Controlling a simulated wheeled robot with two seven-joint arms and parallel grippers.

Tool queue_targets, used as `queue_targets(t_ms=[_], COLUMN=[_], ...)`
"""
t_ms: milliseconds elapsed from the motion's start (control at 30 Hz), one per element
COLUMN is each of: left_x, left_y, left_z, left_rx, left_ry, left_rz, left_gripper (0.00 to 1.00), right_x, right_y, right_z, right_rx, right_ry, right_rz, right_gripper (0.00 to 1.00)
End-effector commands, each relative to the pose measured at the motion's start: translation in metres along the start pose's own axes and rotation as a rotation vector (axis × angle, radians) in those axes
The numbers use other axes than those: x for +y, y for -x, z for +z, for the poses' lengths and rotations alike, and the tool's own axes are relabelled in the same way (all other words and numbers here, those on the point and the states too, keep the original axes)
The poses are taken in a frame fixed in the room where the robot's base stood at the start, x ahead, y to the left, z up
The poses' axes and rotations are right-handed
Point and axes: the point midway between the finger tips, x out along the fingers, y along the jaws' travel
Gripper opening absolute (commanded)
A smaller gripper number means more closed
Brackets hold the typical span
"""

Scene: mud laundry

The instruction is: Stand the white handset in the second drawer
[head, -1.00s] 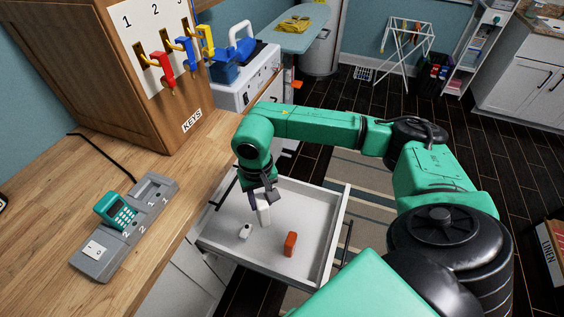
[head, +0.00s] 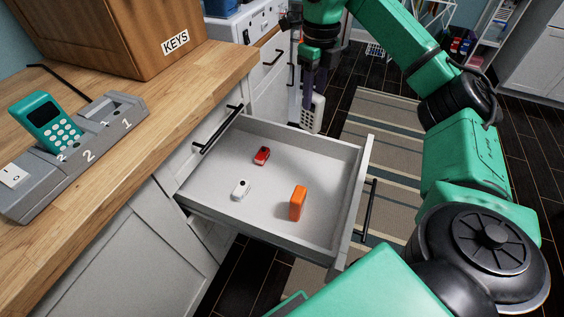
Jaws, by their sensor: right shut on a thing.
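My right gripper (head: 312,94) points down and is shut on the white handset (head: 312,114). The handset hangs upright below the fingers, with its dark-dotted keypad side showing. In the picture it is at the far edge of the open drawer (head: 325,150), overlapping the rim and the cabinet front behind; its exact height is hard to tell. Inside the drawer lie a small red item (head: 262,155), a small white item (head: 240,189) and an upright orange block (head: 298,203). My left gripper is not in view.
A grey charging dock (head: 105,135) with slots marked 1 and 2 sits on the wooden counter (head: 150,160), with a teal handset (head: 47,122) in it. A wooden KEYS box (head: 110,40) stands behind. The drawer floor has free room between its items.

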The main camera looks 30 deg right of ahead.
Motion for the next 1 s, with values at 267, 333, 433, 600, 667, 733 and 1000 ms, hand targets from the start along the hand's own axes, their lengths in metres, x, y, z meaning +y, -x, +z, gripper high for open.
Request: queue_targets(t_ms=[267, 333, 433, 600, 667, 733, 1000], left_x=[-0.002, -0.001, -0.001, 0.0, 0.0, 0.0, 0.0], left_y=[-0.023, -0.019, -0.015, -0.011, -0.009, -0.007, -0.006], left_z=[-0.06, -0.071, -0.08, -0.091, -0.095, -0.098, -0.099], left_rx=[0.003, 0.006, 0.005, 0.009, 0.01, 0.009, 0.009], left_ry=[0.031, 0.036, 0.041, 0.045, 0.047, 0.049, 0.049], left_rz=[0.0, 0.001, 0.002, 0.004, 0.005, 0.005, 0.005], left_gripper=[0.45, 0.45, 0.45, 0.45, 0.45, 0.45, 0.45], right_x=[0.0, 0.0, 0.0, 0.0, 0.0, 0.0, 0.0], right_y=[-0.082, -0.104, -0.125, -0.153, -0.165, -0.174, -0.176], right_z=[-0.001, -0.001, -0.001, -0.001, -0.001, -0.001, 0.0], right_rx=[0.006, 0.007, 0.003, 0.004, 0.003, 0.002, 0.0], right_ry=[0.005, 0.004, 0.004, 0.005, 0.006, 0.006, 0.006], right_rz=[-0.001, -0.001, -0.002, -0.001, -0.001, -0.001, -0.001], right_gripper=[0.0, 0.0, 0.0, 0.0, 0.0, 0.0, 0.0])
